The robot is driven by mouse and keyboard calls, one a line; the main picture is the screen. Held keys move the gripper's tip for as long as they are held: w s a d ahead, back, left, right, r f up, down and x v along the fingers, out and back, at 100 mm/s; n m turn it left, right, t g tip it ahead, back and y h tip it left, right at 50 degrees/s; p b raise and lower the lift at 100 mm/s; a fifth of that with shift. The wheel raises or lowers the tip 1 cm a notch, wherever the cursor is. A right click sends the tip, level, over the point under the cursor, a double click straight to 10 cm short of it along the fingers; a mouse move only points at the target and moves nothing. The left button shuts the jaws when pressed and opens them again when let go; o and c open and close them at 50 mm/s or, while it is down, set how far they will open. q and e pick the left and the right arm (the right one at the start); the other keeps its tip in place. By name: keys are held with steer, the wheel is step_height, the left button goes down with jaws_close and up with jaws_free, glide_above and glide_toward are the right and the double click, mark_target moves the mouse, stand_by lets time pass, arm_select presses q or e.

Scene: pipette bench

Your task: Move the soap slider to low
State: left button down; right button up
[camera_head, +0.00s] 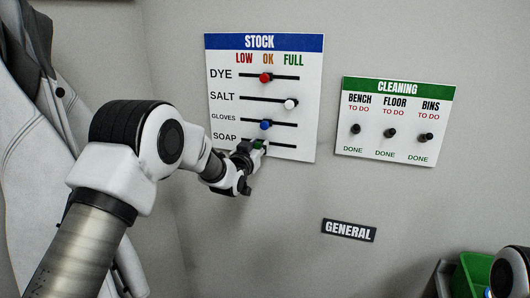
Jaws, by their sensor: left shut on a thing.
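The STOCK board (310,120) hangs on the wall, with LOW, OK and FULL columns from left to right. The soap slider (258,144) is a green knob on the bottom track, left of the track's middle, between the LOW and OK columns. My left gripper (252,152) is shut on the soap slider, and its fingers partly hide the knob and the left part of the track. Bare track shows to the right of the knob. My right gripper is out of view; only part of my right arm shows at the lower right.
Just above is the blue gloves knob (265,125), near my left gripper. The white salt knob (290,104) and red dye knob (265,78) are higher. A CLEANING board (440,110) hangs right, a GENERAL sign (348,230) below. A green bin (474,272) stands lower right.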

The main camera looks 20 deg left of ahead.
arm_select(q)
steer(key=a, duration=0.5)
steer(key=shift+w+a, duration=0.1)
steer(key=shift+a, duration=0.1)
steer(key=shift+d+r, duration=0.25)
steer(key=shift+d, duration=0.1)
steer(key=shift+a+f, duration=0.1)
steer(key=shift+a, duration=0.35)
steer(key=c, duration=1)
jaws_free()
steer(key=shift+d, duration=0.1)
steer(key=shift+o, duration=0.2)
steer(key=shift+s+a, duration=0.2)
glide_toward(244, 139)
steer(key=s, duration=0.5)
steer(key=shift+s, duration=0.1)
